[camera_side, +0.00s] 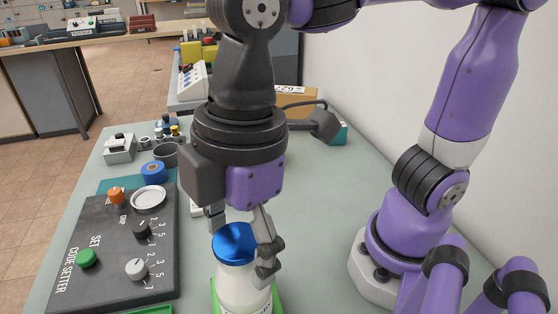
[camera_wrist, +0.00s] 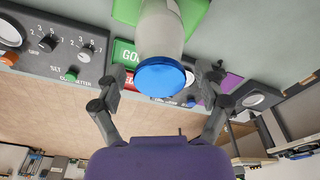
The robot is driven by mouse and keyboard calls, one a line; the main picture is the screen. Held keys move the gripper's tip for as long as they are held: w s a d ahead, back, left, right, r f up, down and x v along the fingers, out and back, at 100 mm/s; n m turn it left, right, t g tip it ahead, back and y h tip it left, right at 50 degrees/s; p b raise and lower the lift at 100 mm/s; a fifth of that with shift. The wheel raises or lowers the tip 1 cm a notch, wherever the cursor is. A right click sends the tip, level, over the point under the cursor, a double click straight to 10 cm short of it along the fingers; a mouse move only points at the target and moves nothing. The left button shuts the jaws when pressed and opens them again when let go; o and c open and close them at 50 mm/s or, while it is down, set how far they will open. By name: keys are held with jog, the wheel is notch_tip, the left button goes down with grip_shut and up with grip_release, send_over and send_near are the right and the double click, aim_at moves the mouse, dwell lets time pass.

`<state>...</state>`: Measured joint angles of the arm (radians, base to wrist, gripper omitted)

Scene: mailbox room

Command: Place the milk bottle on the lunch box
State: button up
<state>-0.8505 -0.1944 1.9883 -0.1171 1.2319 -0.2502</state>
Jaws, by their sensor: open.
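The milk bottle (camera_side: 243,286) is white with a blue cap and stands upright at the bottom of the side view, its base cut off. In the wrist view the milk bottle (camera_wrist: 160,35) points its blue cap toward me. A green surface (camera_wrist: 192,14) lies at its base; I cannot tell whether this is the lunch box. Its edge also shows in the side view (camera_side: 277,300). My gripper (camera_side: 241,238) is open, with its fingers on either side of the cap. The wrist view shows gaps between my gripper (camera_wrist: 159,84) fingers and the bottle.
A black code setter panel (camera_side: 112,250) with knobs and buttons lies left of the bottle. A blue tape roll (camera_side: 153,172), a grey box (camera_side: 120,149) and a dark desk device (camera_side: 318,124) are farther back. The grey table (camera_side: 325,195) is clear right of the bottle.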

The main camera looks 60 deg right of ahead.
notch_tip(320, 180, up, 4)
jog(key=shift+d, duration=0.15)
jog(key=shift+d+r, duration=0.2)
jog(key=shift+r, duration=0.15)
jog(key=w+d+f+m+t, duration=0.2)
jog(key=d+f+m, duration=0.1)
jog(key=d+m, duration=0.4)
jog(key=w+d+f+m+t+h, duration=0.1)
jog(key=d+m, duration=0.5)
jog(key=d, duration=0.6)
notch_tip(320, 180, down, 2)
jog(key=shift+w+m+t, duration=0.4)
jog(key=shift+w+t, duration=0.5)
jog(key=shift+t, duration=0.1)
